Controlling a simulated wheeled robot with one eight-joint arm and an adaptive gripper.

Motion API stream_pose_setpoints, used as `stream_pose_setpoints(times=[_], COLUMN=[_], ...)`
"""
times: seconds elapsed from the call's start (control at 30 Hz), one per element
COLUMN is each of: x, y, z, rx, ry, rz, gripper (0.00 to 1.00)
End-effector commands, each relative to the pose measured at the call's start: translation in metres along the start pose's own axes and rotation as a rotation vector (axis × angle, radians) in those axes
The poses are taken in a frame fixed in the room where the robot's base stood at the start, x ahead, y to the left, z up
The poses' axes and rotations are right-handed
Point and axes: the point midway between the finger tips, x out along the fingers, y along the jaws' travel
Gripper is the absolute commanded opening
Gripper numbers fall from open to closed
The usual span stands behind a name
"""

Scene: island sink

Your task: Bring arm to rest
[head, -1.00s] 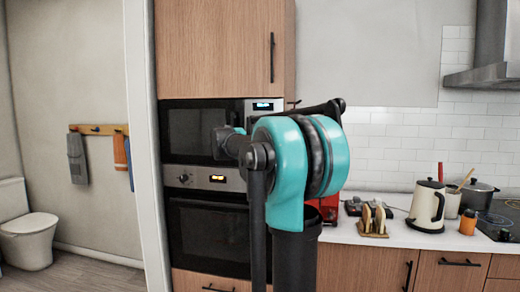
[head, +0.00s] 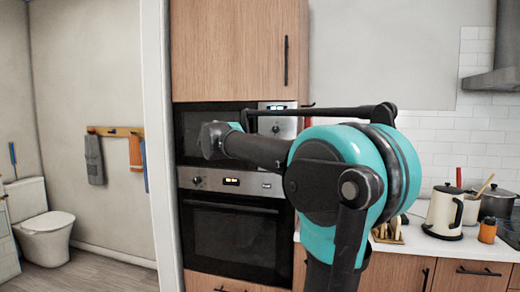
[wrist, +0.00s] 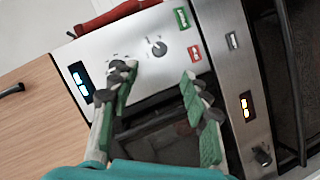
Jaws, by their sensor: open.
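My gripper (wrist: 160,103) is open in the wrist view, its two green-padded fingers apart with nothing between them. It is in front of the microwave (wrist: 125,50), whose steel panel with knob and display shows behind the fingers. In the head view my teal and black arm stands bent in front of the appliances. A dark end of the arm is near the microwave (head: 190,120); the fingers cannot be made out there. Whether the gripper touches the microwave is not clear.
The oven (head: 235,235) is below the microwave, with wooden cabinets around. A kettle (head: 443,212), toast rack (head: 388,232), pot (head: 497,203) and orange jar (head: 487,230) stand on the counter at right. A toilet (head: 45,225) and clear floor are at left.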

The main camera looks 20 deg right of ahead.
Motion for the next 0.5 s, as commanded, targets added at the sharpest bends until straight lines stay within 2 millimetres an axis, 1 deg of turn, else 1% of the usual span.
stream_pose_setpoints(times=[0.27,0.33,0.37,0.43,0.47,0.5], x=[0.0,0.001,0.002,0.004,0.005,0.007], y=[0.0,-0.004,-0.007,-0.02,-0.029,-0.043], z=[0.0,0.004,0.009,0.025,0.035,0.051], rx=[0.0,0.002,0.004,0.011,0.016,0.024], ry=[-0.001,-0.006,-0.012,-0.035,-0.049,-0.07], rz=[0.0,-0.007,-0.015,-0.044,-0.062,-0.093], gripper=[0.47,0.47,0.47,0.47,0.47,0.47])
